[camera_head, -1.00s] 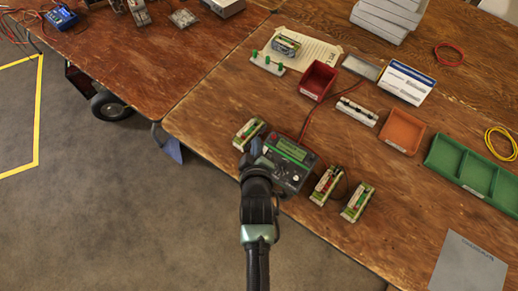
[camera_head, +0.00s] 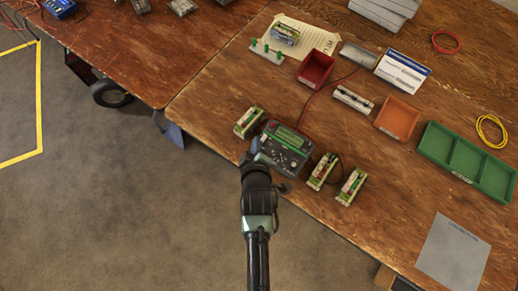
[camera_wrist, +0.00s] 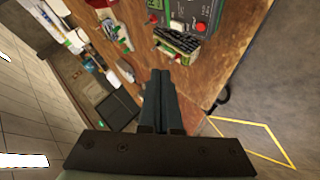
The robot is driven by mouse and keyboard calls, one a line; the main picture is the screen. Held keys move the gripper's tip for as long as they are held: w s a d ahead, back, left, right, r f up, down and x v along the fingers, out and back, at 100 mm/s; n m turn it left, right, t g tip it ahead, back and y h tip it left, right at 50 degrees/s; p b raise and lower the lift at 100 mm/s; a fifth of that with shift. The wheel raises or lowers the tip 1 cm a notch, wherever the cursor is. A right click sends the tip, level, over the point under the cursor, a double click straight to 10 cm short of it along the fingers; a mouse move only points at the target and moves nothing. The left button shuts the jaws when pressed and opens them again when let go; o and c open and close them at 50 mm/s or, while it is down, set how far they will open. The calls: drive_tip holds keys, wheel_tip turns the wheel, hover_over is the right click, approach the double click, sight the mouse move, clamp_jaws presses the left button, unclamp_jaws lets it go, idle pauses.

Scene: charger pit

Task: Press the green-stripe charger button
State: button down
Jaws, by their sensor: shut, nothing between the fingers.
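The charger (camera_head: 287,140), a dark box with a green display and a knob, lies near the table's front edge. In the wrist view its panel (camera_wrist: 208,10) shows at the top edge, with a red button (camera_wrist: 201,27) and a pale round one (camera_wrist: 176,25). I cannot tell which button has the green stripe. My gripper (camera_head: 252,153) is at the charger's left front corner in the head view, overlapping its edge; contact is unclear. In the wrist view my gripper (camera_wrist: 160,76) is shut and empty, its tips below the panel and a battery pack (camera_wrist: 177,41).
Battery packs stand left (camera_head: 249,121) and right (camera_head: 323,171) of the charger, with another (camera_head: 351,186) farther right. Behind are a red bin (camera_head: 316,69), an orange bin (camera_head: 397,118) and a green tray (camera_head: 467,160). A red cable (camera_head: 318,98) runs back from the charger.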

drive_tip(key=f+b, duration=0.5)
drive_tip(key=w+d+f+b, duration=0.1)
drive_tip(key=f+b, duration=0.1)
drive_tip(key=f, duration=0.1)
drive_tip(key=shift+w, duration=0.1)
drive_tip(key=shift+f+b, duration=0.15)
drive_tip(key=shift+b, duration=0.15)
idle(1.6)
drive_tip(key=shift+w+f, duration=0.1)
drive_tip(key=shift+f, duration=0.2)
drive_tip(key=shift+f+b, duration=0.4)
drive_tip(key=shift+b, duration=0.25)
drive_tip(key=shift+r, duration=0.1)
idle(0.5)
drive_tip(key=shift+r+p, duration=0.7)
drive_tip(key=shift+p, duration=0.1)
drive_tip(key=r+p, duration=0.3)
drive_tip(key=s+r+p, duration=0.1)
drive_tip(key=r, duration=0.1)
drive_tip(key=shift+a+p, duration=0.3)
drive_tip(key=shift+p, duration=0.1)
